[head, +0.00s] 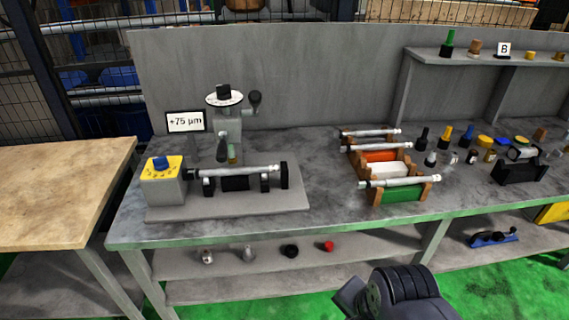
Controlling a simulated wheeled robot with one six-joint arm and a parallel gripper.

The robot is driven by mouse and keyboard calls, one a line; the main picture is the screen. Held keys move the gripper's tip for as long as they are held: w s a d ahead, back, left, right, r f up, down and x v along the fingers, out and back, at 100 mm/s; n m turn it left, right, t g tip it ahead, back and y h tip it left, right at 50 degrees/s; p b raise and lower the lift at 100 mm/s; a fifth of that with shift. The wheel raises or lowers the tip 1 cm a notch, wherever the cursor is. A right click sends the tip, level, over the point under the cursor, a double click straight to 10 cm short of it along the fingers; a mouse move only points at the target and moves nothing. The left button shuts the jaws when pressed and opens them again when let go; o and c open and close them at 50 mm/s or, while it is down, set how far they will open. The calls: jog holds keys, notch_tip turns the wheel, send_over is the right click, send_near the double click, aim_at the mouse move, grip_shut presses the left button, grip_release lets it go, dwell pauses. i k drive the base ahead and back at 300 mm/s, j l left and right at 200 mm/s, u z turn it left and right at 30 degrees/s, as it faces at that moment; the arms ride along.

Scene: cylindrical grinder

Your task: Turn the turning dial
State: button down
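The machine on the grey bench has two round controls, and I cannot tell which one is the turning dial. A blue knob (161,163) sits on a yellow marked plate (154,172) on top of a grey box at the left. A white graduated disc (212,101) with a black knob (223,91) tops the upright post behind. A small display (186,121) reads "+75 µm". A bar (237,173) lies across the machine. Only a dark part of my own arm shows at the bottom, apart from the bench. My gripper's fingers are not in view.
A crank with a black ball (255,97) stands out beside the disc. A rack (381,169) with several bars and coloured bins stands mid-bench. Bottles and small parts crowd the right side. A wooden table (60,175) stands at left. Bare bench lies between machine and rack.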

aim_at(161, 162)
jog(key=k+l, duration=0.1)
jog(key=u, duration=1.25)
jog(key=z, duration=1.25)
jog(key=u, duration=0.95)
